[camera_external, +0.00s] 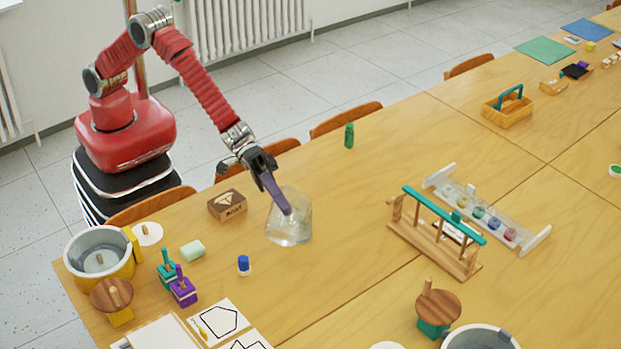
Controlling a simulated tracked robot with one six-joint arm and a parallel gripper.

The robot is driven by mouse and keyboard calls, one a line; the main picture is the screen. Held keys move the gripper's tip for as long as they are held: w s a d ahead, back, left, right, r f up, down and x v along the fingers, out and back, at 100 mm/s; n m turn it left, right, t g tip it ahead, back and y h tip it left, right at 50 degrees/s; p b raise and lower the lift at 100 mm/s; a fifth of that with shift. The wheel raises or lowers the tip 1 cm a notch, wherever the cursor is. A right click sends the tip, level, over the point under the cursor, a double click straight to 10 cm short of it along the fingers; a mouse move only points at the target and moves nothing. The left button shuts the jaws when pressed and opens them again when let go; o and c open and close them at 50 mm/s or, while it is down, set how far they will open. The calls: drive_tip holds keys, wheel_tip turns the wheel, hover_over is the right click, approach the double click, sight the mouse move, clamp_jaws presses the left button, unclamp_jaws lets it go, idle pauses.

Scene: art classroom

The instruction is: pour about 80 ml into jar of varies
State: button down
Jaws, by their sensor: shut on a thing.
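My gripper (284,204) reaches down over the near table and is shut on a clear glass vessel (290,229), with a purple-grey finger at its upper wall. The vessel looks slightly tilted. I cannot tell whether its base touches the table or how much liquid is in it. Several small clear jars with coloured contents (479,212) stand in a row in a pale rack (447,185) to the right. Which jar the task means is not clear from this view.
A brown box (227,205) is just left of the vessel, and a blue-capped bottle (243,265) is in front. A green bottle (349,135) stands behind. A wooden frame with a teal bar (430,246) stands between vessel and rack. Bare tabletop (360,200) lies before it.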

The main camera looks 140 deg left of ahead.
sight(279, 226)
drive_tip(key=shift+s+a+r+p, duration=0.25)
drive_tip(key=shift+a+p, duration=0.1)
drive_tip(key=shift+a, duration=0.1)
idle(0.4)
drive_tip(key=shift+d, duration=0.1)
drive_tip(key=shift+w+d+f+m+g+y, duration=0.15)
drive_tip(key=shift+w+d+f+m+g, duration=0.1)
drive_tip(key=shift+w+d+f, duration=0.25)
drive_tip(key=shift+w+d+f+m+g+y, duration=0.15)
drive_tip(key=shift+w+d+f+m, duration=0.1)
drive_tip(key=shift+d+f, duration=0.3)
drive_tip(key=shift+w+d+f+m+g+y, duration=0.15)
drive_tip(key=shift+w+d+m+g+y, duration=0.15)
drive_tip(key=shift+w+d+g, duration=0.15)
drive_tip(key=shift+s+f, duration=0.1)
drive_tip(key=shift+f+g, duration=0.1)
drive_tip(key=shift+g, duration=0.15)
drive_tip(key=shift+w+d+f+m+g+y+b, duration=0.15)
drive_tip(key=shift+f+m+y+b, duration=0.1)
drive_tip(key=shift+f, duration=0.1)
drive_tip(key=shift+w+d+f+m+g+y+b, duration=0.1)
drive_tip(key=shift+f+m+g+y+b, duration=0.1)
drive_tip(key=shift+f, duration=0.15)
drive_tip(key=shift+d+f, duration=0.1)
